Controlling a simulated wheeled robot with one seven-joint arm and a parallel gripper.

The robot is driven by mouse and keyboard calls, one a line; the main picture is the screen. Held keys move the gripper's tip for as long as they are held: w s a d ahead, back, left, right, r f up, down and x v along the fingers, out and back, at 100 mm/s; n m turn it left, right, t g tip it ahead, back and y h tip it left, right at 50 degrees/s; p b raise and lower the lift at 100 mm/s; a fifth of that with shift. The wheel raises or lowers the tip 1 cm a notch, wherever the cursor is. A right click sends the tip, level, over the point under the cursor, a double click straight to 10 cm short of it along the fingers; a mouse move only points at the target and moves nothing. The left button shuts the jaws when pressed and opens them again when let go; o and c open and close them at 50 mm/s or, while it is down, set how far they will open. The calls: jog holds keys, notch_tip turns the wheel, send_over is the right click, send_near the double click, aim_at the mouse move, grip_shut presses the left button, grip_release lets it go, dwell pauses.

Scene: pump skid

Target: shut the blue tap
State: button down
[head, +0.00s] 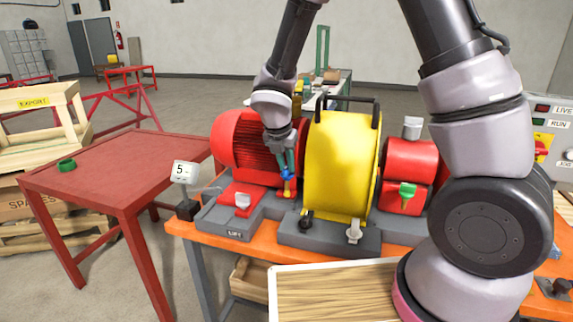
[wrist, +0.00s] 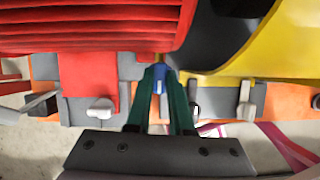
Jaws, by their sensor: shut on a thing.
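The blue tap (head: 286,176) sits between the red ribbed motor and the yellow guard, low down near the skid base. In the wrist view its blue handle (wrist: 159,78) shows between my fingertips. My gripper (head: 289,170) reaches down from above, and its green fingers are shut on the blue tap. It also shows in the wrist view (wrist: 160,82). The fingers hide part of the handle, and I cannot tell its exact turn angle.
The red motor (head: 243,140) is close on the left and the yellow guard (head: 340,150) close on the right, leaving a narrow gap. A green tap (head: 407,190) is on the red pump. White levers (head: 354,232) stand along the front. A red table (head: 110,165) is at left.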

jog(key=m+g+h, duration=0.1)
jog(key=m, duration=0.3)
jog(key=shift+w+a, duration=0.1)
jog(key=m, duration=0.2)
jog(key=m+g+h, duration=0.1)
jog(key=m, duration=0.1)
jog(key=shift+w+m+g, duration=0.1)
jog(key=shift+m+g, duration=0.2)
jog(key=m+g, duration=0.1)
jog(key=m, duration=0.3)
jog(key=shift+w+m+g, duration=0.1)
jog(key=shift+m+g, duration=0.2)
jog(key=shift+g, duration=0.1)
jog(key=shift+m+g, duration=0.7)
jog(key=shift+m, duration=1.3)
jog(key=c, duration=0.8)
grip_release()
jog(key=shift+w, duration=0.1)
